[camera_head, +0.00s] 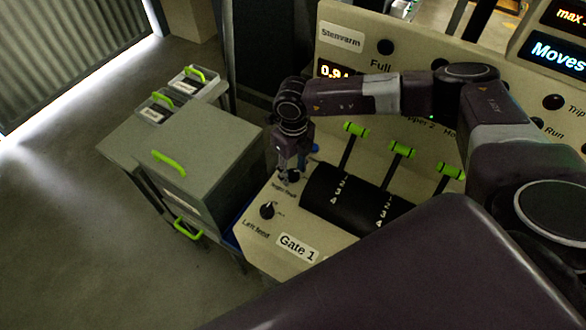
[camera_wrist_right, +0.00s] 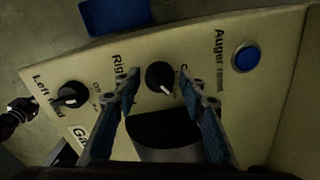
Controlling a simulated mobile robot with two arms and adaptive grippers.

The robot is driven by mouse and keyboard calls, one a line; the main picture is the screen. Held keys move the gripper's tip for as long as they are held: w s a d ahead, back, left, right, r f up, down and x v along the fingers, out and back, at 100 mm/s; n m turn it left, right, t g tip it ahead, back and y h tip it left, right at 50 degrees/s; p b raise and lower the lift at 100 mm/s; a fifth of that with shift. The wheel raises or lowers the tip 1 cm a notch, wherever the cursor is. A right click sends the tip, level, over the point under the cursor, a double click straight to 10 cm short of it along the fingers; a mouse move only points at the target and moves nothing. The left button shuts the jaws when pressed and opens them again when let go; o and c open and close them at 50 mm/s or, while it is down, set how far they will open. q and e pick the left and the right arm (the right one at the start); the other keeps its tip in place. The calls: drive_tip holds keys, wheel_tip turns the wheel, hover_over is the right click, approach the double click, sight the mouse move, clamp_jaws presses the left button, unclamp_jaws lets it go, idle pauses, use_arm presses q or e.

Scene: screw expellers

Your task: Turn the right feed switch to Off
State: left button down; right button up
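The right feed switch is a round black knob with a white pointer mark; in the right wrist view (camera_wrist_right: 160,76) it sits between my fingers. Its pointer mark shows on the lower right side. Its "Right" label is partly covered by my left-hand finger, and its position lettering is mostly hidden by the other. My right gripper (camera_wrist_right: 160,84) is open, with a fingertip on each side of the knob and gaps visible; I cannot tell the height. In the head view the right gripper (camera_head: 287,177) points down over the panel at this knob.
The left feed knob (camera_wrist_right: 72,94) sits to the left, and the blue auger reset button (camera_wrist_right: 245,57) to the right. A black roller (camera_head: 345,200) and green-handled levers (camera_head: 402,149) are close by. Grey cabinets with green handles (camera_head: 169,162) stand left of the panel.

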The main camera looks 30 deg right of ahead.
drive_tip(key=c, duration=0.8)
drive_tip(key=shift+w+n+b, duration=0.1)
drive_tip(key=shift+n+b, duration=0.2)
drive_tip(key=shift+f+n+b, duration=0.15)
drive_tip(key=shift+n+b, duration=0.35)
drive_tip(key=shift+b, duration=0.15)
drive_tip(key=n+b, duration=0.7)
drive_tip(key=b, duration=0.1)
drive_tip(key=shift+n+b, duration=0.3)
use_arm(q)
wheel_tip(320, 180, down, 13)
drive_tip(key=b, duration=0.3)
drive_tip(key=shift+s+a+f, duration=0.2)
drive_tip(key=shift+a, duration=0.05)
use_arm(e)
drive_tip(key=shift+r+n, duration=0.2)
drive_tip(key=shift+n, duration=1.3)
drive_tip(key=o, duration=1.1)
